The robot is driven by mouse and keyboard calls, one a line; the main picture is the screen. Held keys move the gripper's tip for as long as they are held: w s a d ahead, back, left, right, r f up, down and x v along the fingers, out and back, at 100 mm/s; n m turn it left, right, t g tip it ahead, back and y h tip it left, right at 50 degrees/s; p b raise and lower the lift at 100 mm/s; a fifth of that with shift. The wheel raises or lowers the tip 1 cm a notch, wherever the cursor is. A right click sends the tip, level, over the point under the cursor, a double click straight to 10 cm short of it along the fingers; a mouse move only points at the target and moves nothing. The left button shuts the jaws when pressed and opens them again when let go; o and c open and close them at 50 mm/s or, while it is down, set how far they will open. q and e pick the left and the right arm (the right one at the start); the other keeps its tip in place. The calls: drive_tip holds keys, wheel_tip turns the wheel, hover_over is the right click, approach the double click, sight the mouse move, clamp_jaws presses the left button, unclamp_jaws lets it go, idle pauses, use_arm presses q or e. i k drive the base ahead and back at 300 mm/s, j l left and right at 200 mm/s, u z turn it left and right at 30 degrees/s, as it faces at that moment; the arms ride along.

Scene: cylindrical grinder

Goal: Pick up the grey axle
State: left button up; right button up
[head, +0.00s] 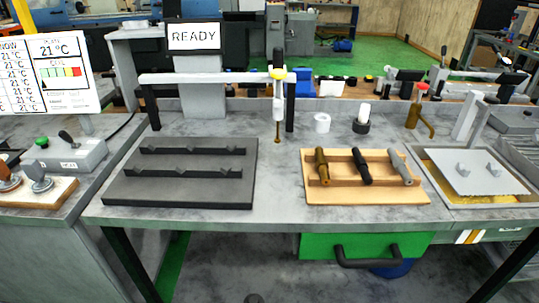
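The grey axle (401,167) lies at the right end of a wooden rack (335,197) on the table. It rests across the rack's rails, pointing from back to front with a slight slant. A black axle (361,166) lies in the middle of the same rack, and a brass-brown axle (321,167) lies at its left. The three axles are apart from each other. Neither of my grippers shows in the head view.
A dark plate with two notched rails (180,188) lies on the left of the table. A gantry with a hanging probe (277,105) stands behind. Bare table separates plate and rack.

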sight(399, 165)
drive_tip(key=l+u, duration=0.25)
drive_tip(key=l, duration=0.3)
drive_tip(key=l+u, duration=0.2)
drive_tip(key=l, duration=0.35)
drive_tip(key=k+l+u, duration=0.25)
drive_tip(key=l, duration=0.25)
drive_tip(key=i, duration=0.1)
